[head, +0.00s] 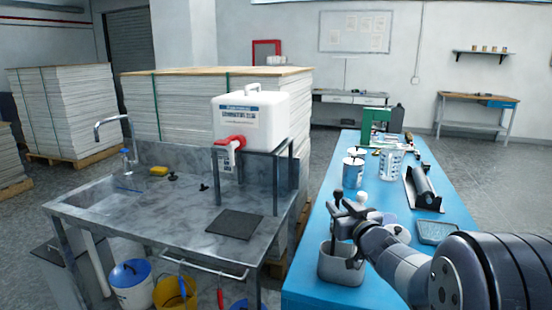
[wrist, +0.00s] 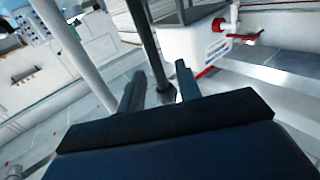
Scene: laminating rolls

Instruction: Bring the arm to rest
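My arm reaches in from the lower right of the head view. My gripper (head: 346,212) is over the blue table, by the top of a grey holder (head: 340,262) with upright handles in it. In the wrist view my gripper (wrist: 158,80) shows two dark fingers standing apart. A thin dark rod (wrist: 148,35) shows in line with the gap between them; I cannot tell what it belongs to. I see nothing clamped between the fingers. The gripper partly covers the holder and its handles.
The blue table (head: 308,285) carries tubs (head: 353,173), a measuring jug (head: 391,163), a dark roller (head: 424,188) and a grey-blue tray (head: 437,232). At left, a metal sink bench (head: 195,215) bears a white water container (head: 255,112) with a red tap. Pallet stacks stand behind.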

